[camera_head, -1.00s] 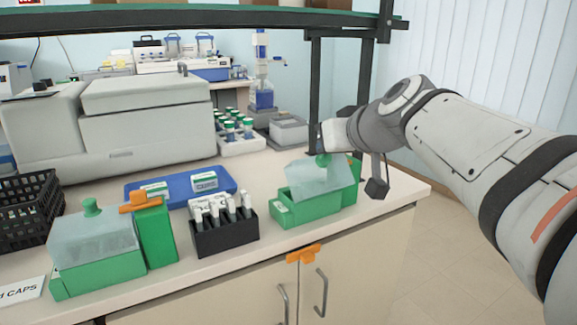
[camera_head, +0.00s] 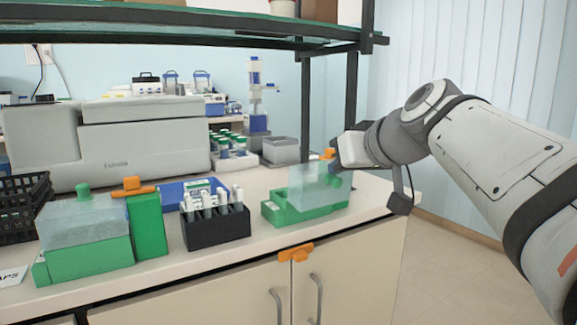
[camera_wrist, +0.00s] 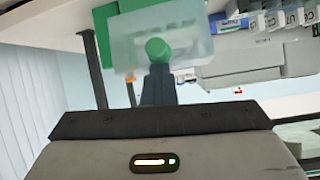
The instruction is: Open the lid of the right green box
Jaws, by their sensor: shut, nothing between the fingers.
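The right green box (camera_head: 316,213) stands near the right end of the bench. Its translucent lid (camera_head: 309,191) is raised and tilted steeply, with its face turned to the front. The lid's green knob (camera_head: 334,181) faces right, towards my arm. My gripper (camera_wrist: 158,80) is shut, and its dark fingertips are at the green knob (camera_wrist: 157,49) in the wrist view. Nothing shows held between them, and I cannot tell whether they touch the knob. The lid (camera_wrist: 190,40) fills the upper middle of that view.
A left green box (camera_head: 88,262) has its translucent lid down. A black rack of white-capped tubes (camera_head: 217,228) stands left of the right box. A black shelf post (camera_head: 351,105) rises behind my gripper. Open floor (camera_head: 455,265) lies to the right.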

